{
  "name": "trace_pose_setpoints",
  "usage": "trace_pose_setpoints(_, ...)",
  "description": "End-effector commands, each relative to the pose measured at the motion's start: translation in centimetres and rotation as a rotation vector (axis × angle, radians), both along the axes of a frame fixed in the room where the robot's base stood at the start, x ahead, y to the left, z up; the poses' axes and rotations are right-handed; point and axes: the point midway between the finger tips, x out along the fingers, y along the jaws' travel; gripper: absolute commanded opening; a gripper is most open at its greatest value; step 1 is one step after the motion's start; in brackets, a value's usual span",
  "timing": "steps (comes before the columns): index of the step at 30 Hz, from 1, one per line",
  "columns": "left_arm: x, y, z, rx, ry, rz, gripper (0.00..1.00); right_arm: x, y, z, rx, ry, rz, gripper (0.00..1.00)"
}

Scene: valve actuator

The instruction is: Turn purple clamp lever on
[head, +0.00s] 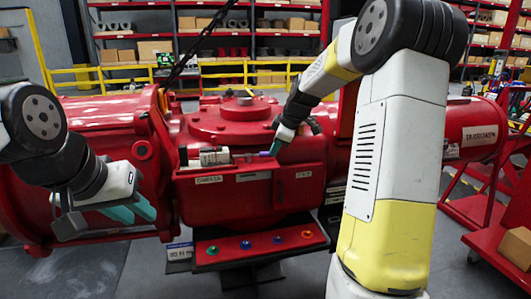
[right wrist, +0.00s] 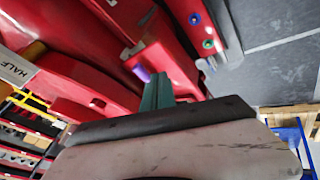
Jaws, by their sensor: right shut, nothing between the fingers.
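The purple clamp lever (head: 264,154) is a small purple piece on the front of the red valve actuator (head: 235,190), at the end of a pale rod. In the right wrist view the purple piece (right wrist: 142,73) shows just beyond and left of the fingertips. My right gripper (head: 276,147) is shut and empty, its teal fingers right beside the purple piece. Its fingers (right wrist: 157,92) point toward the red body in the right wrist view. I cannot tell whether they touch the lever. My left gripper (head: 134,210) is at the left, its teal fingers apart and empty, clear of the actuator.
A white cylinder (head: 214,156) lies left of the lever. Below is a red panel (head: 262,247) with several coloured buttons. A large red pipe (head: 100,130) extends left. Yellow railings (head: 120,80) and shelves stand behind. Grey floor (head: 90,270) is free at lower left.

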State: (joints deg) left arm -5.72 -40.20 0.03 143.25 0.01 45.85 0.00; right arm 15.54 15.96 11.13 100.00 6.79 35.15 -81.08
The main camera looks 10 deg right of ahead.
Motion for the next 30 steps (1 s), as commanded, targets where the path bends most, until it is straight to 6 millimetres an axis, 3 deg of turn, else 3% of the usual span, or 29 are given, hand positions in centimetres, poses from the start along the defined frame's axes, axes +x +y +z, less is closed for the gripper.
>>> trace_pose_setpoints(13,0.0,0.0,0.0,0.0,0.001,0.0,0.28,-2.9,-2.1,5.6,-0.001,-0.001,0.0,0.0)
trace_pose_setpoints(20,0.0,0.0,0.0,0.0,0.001,0.0,0.28,-4.2,-2.4,7.3,0.004,0.003,-0.008,0.0)
trace_pose_setpoints(23,0.0,0.0,0.0,0.0,0.001,0.0,0.28,-6.3,-1.3,8.2,0.028,0.019,-0.063,0.0)
trace_pose_setpoints(25,0.0,0.0,0.0,0.0,0.001,0.0,0.28,-8.9,-0.1,8.9,0.06,0.036,-0.139,0.0)
trace_pose_setpoints(30,0.0,0.0,0.0,0.0,0.001,0.0,0.28,-17.9,2.8,9.6,0.19,0.089,-0.408,0.0)
